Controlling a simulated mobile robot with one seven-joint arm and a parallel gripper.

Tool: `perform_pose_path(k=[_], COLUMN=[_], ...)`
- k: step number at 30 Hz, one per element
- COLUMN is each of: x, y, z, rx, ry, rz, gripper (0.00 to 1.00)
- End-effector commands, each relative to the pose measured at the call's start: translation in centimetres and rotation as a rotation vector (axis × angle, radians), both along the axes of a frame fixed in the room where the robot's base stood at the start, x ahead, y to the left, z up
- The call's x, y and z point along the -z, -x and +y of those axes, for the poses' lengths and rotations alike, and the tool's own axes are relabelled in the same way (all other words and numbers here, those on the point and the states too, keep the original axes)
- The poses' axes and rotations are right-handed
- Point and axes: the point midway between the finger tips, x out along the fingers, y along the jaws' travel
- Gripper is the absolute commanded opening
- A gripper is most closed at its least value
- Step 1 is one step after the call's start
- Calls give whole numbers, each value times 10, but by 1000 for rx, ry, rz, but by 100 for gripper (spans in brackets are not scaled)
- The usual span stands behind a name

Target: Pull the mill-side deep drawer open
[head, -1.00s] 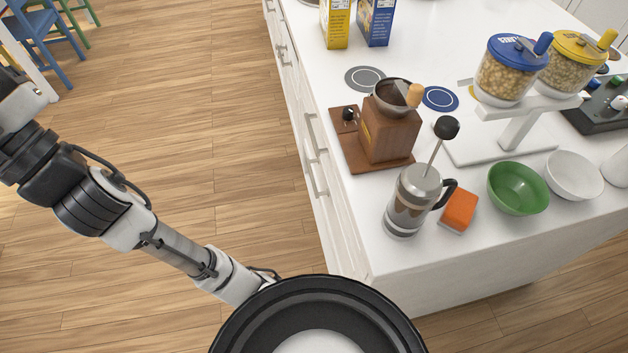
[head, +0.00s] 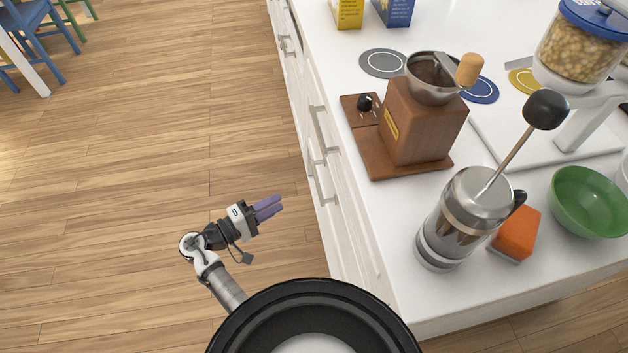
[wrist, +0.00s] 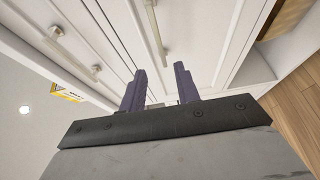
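The white drawer fronts (head: 338,222) below the coffee mill (head: 425,120) look closed in the head view. Bar handles show there, an upper one (head: 318,130) and a lower one (head: 323,184); I cannot tell for certain which belongs to the deep drawer. My gripper (head: 277,204) is left of the fronts, its purple fingers pointing toward them, apart from any handle. In the wrist view, the fingers (wrist: 159,70) are spread with nothing between them.
The white counter (head: 385,215) carries a French press (head: 465,220), an orange sponge (head: 517,232), a green bowl (head: 590,200) and a dispenser (head: 585,45) near the mill. The wooden floor (head: 150,150) left of the cabinet is clear. Blue chair legs (head: 45,50) stand far left.

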Motion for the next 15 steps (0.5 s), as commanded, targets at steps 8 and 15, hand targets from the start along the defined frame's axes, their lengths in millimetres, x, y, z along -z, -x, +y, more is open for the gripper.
perform_pose_path(k=[8, 15], x=[-2, -2], y=[-17, -46], z=[-32, -75], rx=[16, 13], ry=[7, 7], rz=[0, 0], gripper=[32, 32])
